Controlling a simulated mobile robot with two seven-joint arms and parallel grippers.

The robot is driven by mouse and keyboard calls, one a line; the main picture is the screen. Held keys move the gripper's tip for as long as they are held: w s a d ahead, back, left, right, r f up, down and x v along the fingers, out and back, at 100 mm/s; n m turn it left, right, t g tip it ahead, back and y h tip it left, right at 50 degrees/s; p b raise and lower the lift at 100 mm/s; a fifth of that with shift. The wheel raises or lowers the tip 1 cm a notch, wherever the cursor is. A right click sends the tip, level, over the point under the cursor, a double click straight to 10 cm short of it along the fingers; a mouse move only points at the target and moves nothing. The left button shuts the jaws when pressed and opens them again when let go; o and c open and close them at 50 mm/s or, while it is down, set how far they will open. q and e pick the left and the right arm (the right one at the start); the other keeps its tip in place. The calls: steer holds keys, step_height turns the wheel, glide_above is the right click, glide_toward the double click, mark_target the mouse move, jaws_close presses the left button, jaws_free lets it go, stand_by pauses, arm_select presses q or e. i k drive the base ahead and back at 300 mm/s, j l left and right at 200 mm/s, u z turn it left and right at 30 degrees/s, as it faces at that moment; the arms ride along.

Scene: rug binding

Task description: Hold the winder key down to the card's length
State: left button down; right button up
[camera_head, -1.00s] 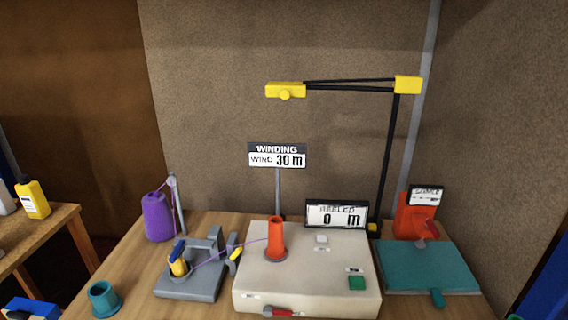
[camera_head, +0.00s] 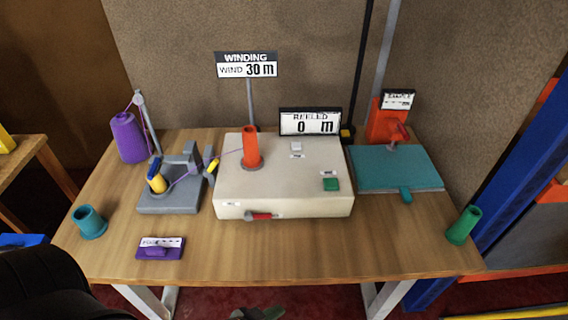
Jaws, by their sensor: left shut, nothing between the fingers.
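The winder (camera_head: 284,193) is a cream box with an orange cone (camera_head: 251,147) standing on top. It has a green key (camera_head: 331,184) at its right and a pale key (camera_head: 296,146) behind; their labels are too small to read, so I cannot tell which is the winder key. The card (camera_head: 246,65) on a post reads "WINDING, WIND 30 m". The counter (camera_head: 310,122) reads 0 m. My left gripper (camera_head: 258,313) shows only its tips at the bottom edge, shut and empty, below the table's front edge and apart from the winder. My right gripper is out of view.
A purple cone (camera_head: 128,138) feeds yarn through a grey stand (camera_head: 168,200) to the orange cone. A teal cup (camera_head: 90,222), a purple block (camera_head: 160,248) and a green cup (camera_head: 463,225) stand on the table. A teal board (camera_head: 395,165) lies right. The front centre is clear.

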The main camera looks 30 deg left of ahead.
mark_target(329, 183)
steer(key=k+l, duration=0.1)
steer(key=l, duration=0.55)
steer(key=k+l, duration=0.1)
steer(key=l, duration=0.6)
steer(key=i+u, duration=0.05)
